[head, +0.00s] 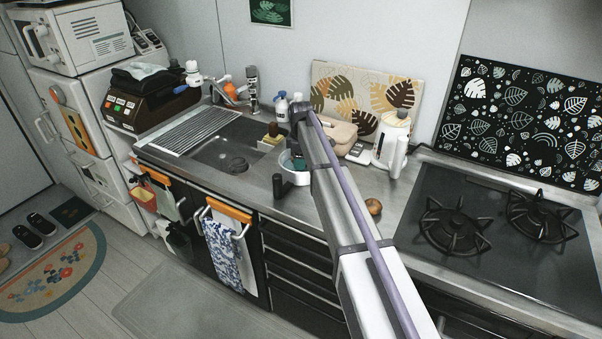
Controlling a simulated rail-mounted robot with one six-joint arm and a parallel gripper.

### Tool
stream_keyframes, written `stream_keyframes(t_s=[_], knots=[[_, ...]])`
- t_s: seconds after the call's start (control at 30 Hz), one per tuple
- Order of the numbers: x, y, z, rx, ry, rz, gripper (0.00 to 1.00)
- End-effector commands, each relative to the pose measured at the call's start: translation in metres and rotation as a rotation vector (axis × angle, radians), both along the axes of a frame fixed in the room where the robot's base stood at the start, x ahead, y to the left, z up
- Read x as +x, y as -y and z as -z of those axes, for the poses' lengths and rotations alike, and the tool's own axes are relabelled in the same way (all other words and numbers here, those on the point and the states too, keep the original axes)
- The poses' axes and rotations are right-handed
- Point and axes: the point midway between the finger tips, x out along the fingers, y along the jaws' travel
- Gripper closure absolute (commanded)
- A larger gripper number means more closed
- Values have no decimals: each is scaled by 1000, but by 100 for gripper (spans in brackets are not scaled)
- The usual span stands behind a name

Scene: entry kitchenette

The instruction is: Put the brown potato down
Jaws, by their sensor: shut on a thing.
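My arm reaches from the bottom edge up over the counter, to a dark joint (300,112) in front of the back wall. My gripper's fingers cannot be made out; the arm hides that part of the counter. No potato shows clearly in a grip. A small round brown thing (373,206) lies on the steel counter, right of my arm and left of the stove. It is too small to tell whether it is a potato.
The sink (225,150) with a drying rack (188,131) is at the left. The black stove (490,255) is at the right. Some bare counter (385,183) shows between my arm and the stove.

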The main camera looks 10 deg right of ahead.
Motion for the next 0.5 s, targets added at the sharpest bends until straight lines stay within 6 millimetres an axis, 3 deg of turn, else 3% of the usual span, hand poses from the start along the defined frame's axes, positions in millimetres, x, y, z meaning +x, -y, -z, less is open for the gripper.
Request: stream_keyframes(t_s=[0.03, 0.13, 0.5], knots=[[0, 0, 17, 0, 0, 0, 68], [0, 0, 36, 0, 0, 0, 68], [0, 0, 36, 0, 0, 0, 68]])
